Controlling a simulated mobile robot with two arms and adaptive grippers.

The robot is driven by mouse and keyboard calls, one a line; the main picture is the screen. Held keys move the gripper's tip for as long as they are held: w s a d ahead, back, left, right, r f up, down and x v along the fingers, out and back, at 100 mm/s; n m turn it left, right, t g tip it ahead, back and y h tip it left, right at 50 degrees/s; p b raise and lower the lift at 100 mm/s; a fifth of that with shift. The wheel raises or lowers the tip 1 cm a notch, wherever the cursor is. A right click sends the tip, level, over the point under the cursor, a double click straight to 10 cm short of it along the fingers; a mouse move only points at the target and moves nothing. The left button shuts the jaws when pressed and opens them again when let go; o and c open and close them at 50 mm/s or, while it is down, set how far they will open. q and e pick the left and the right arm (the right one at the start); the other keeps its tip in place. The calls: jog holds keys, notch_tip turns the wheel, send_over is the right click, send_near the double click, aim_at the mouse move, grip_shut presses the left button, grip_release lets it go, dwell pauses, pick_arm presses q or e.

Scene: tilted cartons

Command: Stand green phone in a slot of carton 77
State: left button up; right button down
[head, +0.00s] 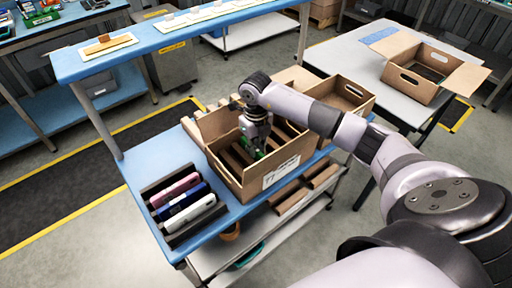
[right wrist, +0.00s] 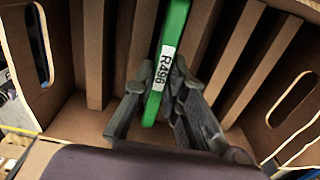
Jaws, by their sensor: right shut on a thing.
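The open brown carton (head: 228,176) stands on the blue bench, with a white label (head: 281,172) on its front that seems to read 77. Brown dividers (right wrist: 245,60) split its inside into slots. My right gripper (head: 257,148) reaches down into it, shut on the green phone (right wrist: 173,45), which also shows as a small green patch in the head view (head: 259,155). In the right wrist view the fingers (right wrist: 160,105) clasp the phone on both sides, by its R496 label. The phone lies between dividers; whether its lower end touches the floor is hidden. My left gripper is not in view.
A black rack (head: 150,193) left of the carton holds a pink, a blue and a white phone. Another open carton (head: 358,92) stands behind, close to my right arm. A further carton (head: 407,82) is on the white table. A raised shelf (head: 140,62) runs along the back.

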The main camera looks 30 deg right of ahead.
jog(key=c, duration=1.5)
grip_release()
jog(key=shift+c, duration=0.2)
notch_tip(320, 180, up, 12)
jog(key=shift+r, duration=0.1)
notch_tip(320, 180, up, 7)
jog(key=p, duration=0.5)
